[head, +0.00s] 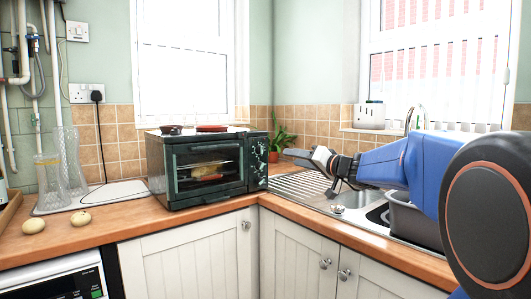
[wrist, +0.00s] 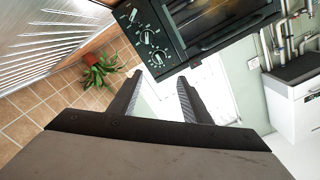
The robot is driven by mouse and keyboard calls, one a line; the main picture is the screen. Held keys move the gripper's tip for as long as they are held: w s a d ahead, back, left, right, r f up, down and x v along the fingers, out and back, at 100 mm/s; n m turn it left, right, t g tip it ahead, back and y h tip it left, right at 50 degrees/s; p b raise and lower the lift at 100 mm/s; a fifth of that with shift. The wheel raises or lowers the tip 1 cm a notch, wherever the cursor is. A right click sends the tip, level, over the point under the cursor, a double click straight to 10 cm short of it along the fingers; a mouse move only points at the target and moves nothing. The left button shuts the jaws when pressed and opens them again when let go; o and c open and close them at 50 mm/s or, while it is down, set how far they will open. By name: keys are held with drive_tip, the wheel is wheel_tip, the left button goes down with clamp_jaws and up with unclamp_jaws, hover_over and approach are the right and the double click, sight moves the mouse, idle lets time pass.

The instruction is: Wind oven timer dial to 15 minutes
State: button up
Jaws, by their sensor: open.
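The black toaster oven (head: 205,165) stands on the wooden counter in the corner, its glass door shut. Its control panel (head: 258,163) is a narrow strip at the right of the door. In the wrist view the panel shows round dials with pale markings in a row, including one (wrist: 147,38) in the middle and one (wrist: 158,59) nearest my fingers. I cannot tell which is the timer or read any setting. My gripper (wrist: 160,80) is open and empty, with its fingers apart from the dials. In the head view my gripper (head: 308,174) is right of the oven, over the sink drainer.
A potted plant (head: 280,145) stands behind, between oven and drainer (head: 300,184). Red-topped items (head: 211,128) lie on the oven. Food shows behind the oven glass. The counter front is clear.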

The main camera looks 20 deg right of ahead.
sight(263, 150)
drive_tip(key=x, duration=1.7)
drive_tip(key=shift+w+d+r, duration=0.15)
drive_tip(key=shift+w+r, duration=0.1)
drive_tip(key=shift+w, duration=0.05)
drive_tip(key=c, duration=1)
